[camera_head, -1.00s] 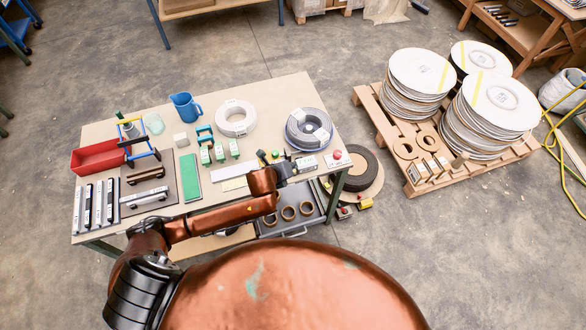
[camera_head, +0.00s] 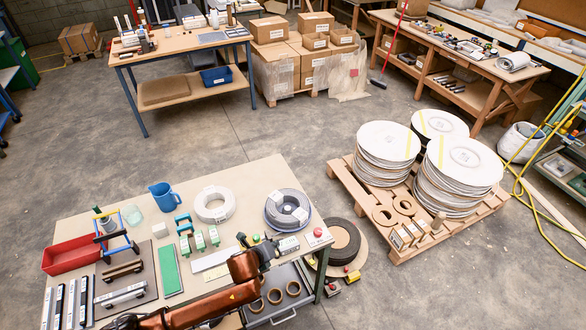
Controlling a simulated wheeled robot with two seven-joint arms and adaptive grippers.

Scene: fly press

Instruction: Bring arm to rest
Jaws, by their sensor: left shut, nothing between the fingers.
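My left arm (camera_head: 198,308), copper-coloured, reaches in from the bottom left across the front of the workbench (camera_head: 120,208). My left gripper (camera_head: 272,248) is at the bench's right front part, dark and small in the picture. My right gripper is not in view.
The bench carries a red bin (camera_head: 70,257), a blue jug (camera_head: 164,196), a white coil (camera_head: 214,217) and a grey coil (camera_head: 287,224). An open drawer (camera_head: 284,316) holds several rings. A pallet (camera_head: 342,171) with stacked reels stands right. Floor behind the bench is clear.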

